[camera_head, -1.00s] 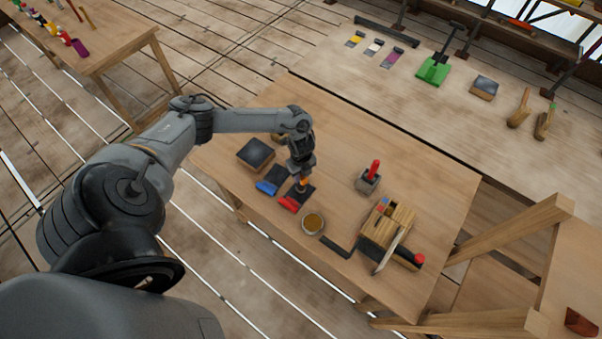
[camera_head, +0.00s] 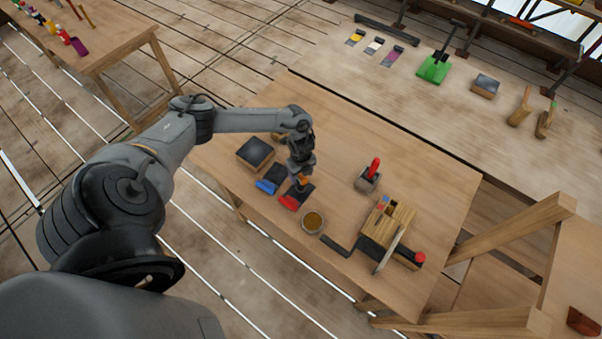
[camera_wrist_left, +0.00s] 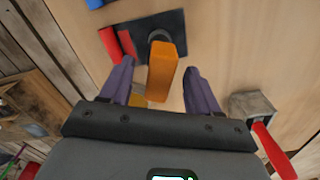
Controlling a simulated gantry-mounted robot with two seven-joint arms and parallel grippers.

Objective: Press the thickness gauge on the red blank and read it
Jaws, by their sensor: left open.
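The red blank (camera_head: 289,203) is a dark flat plate with a red end, lying on the wooden table; the left wrist view shows its dark plate (camera_wrist_left: 178,22). An orange upright block, apparently the thickness gauge (camera_wrist_left: 163,70), stands over the plate with a dark round foot at its far end. Its orange also shows in the head view (camera_head: 302,181). My left gripper (camera_wrist_left: 155,71) is open, its purple fingers on either side of the orange block with gaps visible. My right gripper is not in view.
A blue-ended blank (camera_head: 267,186) lies left of the red one, near a dark-topped block (camera_head: 255,152). The table's back middle is clear.

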